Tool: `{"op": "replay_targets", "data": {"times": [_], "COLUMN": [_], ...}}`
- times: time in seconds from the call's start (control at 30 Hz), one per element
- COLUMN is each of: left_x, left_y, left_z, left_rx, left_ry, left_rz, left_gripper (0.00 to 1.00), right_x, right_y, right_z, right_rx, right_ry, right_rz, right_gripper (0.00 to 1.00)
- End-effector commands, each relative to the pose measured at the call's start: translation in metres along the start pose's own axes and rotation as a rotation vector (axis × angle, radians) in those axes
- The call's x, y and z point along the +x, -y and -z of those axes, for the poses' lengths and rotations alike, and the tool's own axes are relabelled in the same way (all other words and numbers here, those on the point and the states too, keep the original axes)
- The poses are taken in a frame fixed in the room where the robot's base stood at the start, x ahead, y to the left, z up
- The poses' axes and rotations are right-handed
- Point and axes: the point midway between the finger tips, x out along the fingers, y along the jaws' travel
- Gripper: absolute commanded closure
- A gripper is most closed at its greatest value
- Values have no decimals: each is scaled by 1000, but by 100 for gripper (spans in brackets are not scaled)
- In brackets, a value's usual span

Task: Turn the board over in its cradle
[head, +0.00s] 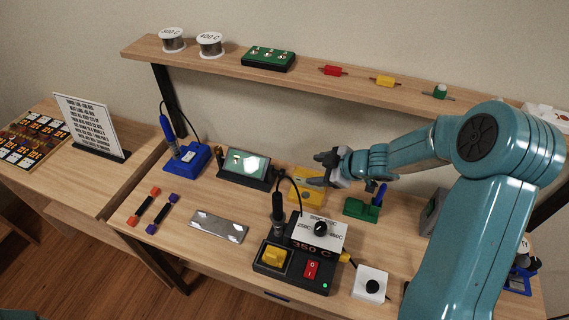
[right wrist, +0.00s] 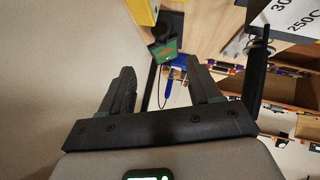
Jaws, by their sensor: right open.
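The board (head: 247,163) is green with a pale, glossy face and sits tilted in its black cradle (head: 232,178), left of the table's middle towards the back. In the right wrist view a green and black piece (right wrist: 165,48) beyond the fingers looks like the board in its cradle. My right gripper (head: 317,170) is open and empty, to the right of the cradle and apart from it, above the yellow holder. Its two spread fingers show in the right wrist view (right wrist: 160,92). My left gripper is not in view.
A black control station (head: 300,255) with knob and red switch stands in front. A blue iron stand (head: 186,158) is left of the cradle, a yellow holder (head: 305,190) right of it. A metal plate (head: 218,226) lies in front. Another green board (head: 268,59) sits on the shelf.

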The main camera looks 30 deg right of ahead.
Motion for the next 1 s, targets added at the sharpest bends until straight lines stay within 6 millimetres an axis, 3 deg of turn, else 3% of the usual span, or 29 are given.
{"op": "replay_targets", "data": {"times": [0.23, 0.6, 0.8, 1.0], "left_x": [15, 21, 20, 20], "left_y": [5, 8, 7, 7], "left_z": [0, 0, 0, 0], "left_rx": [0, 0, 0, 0], "left_ry": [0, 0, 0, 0], "left_rz": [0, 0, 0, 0], "left_gripper": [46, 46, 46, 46], "right_x": [53, 133, 155, 159], "right_y": [3, 2, 1, 1], "right_z": [-2, 0, 0, 0], "right_rx": [-1, -3, -2, -2], "right_ry": [-2, -1, 0, -1], "right_rz": [4, 3, 1, 0], "right_gripper": [37, 37, 37, 37]}}
